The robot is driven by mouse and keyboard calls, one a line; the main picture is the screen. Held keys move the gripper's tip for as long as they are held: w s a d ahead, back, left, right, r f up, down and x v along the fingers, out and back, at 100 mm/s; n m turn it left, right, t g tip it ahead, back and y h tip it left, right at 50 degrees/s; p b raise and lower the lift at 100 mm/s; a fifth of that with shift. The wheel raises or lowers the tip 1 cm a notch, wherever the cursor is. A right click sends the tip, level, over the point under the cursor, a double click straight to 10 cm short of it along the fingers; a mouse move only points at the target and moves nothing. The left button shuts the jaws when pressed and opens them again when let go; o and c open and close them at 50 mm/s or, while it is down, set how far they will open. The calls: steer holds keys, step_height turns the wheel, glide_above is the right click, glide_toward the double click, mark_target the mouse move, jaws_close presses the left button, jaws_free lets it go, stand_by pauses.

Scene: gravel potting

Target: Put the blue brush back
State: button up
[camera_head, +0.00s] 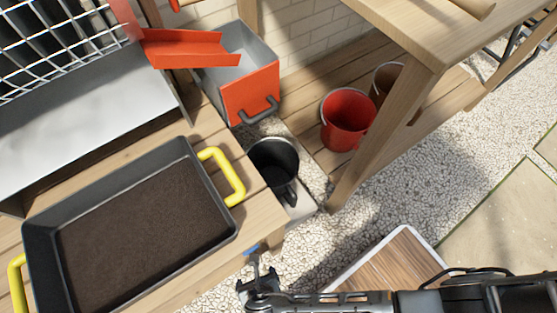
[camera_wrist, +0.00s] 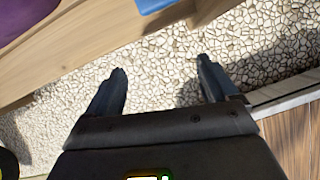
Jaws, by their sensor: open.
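A small blue piece (camera_head: 251,249), perhaps part of the blue brush, shows at the near corner of the wooden bench, just above my gripper in the head view. In the wrist view a blue patch (camera_wrist: 155,5) shows at the top edge, against the wood; most of it is out of frame. I cannot make out bristles or a handle. My gripper (camera_head: 259,280) is low beside the bench corner. In the wrist view its two fingers (camera_wrist: 161,70) are spread apart, with only gravel seen between them.
A black tray of soil with yellow handles (camera_head: 230,178) stands on the bench (camera_head: 262,222). Beyond are a black pot (camera_head: 274,160), an orange-fronted bin (camera_head: 250,92), a red bucket (camera_head: 346,122) and a wooden table leg (camera_head: 385,135). A wood-topped, pale-edged surface (camera_head: 392,264) lies right.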

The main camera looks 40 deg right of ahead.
steer(key=s+d+r+m+t+y, duration=0.2)
steer(key=s+d+r+m, duration=0.1)
steer(key=d+r+m, duration=0.5)
steer(key=s+d+r+m+t+y, duration=0.1)
steer(key=s+d+r+m+y, duration=0.2)
steer(key=r+m, duration=0.45)
steer(key=s+d+r+m+t+h, duration=0.1)
steer(key=d+r+m+t+h, duration=0.1)
steer(key=d+r+m, duration=0.3)
steer(key=s+d+r+m+t+h, duration=0.2)
steer(key=d+r+m+t, duration=0.3)
steer(key=r+m, duration=0.7)
step_height(320, 180, up, 10)
steer(key=shift+s+d+r+m+t, duration=0.2)
steer(key=shift+d+m+t, duration=0.15)
steer(key=shift+d, duration=0.15)
steer(key=shift+r, duration=0.1)
step_height(320, 180, up, 23)
steer(key=p, duration=2.3)
steer(key=shift+r, duration=0.1)
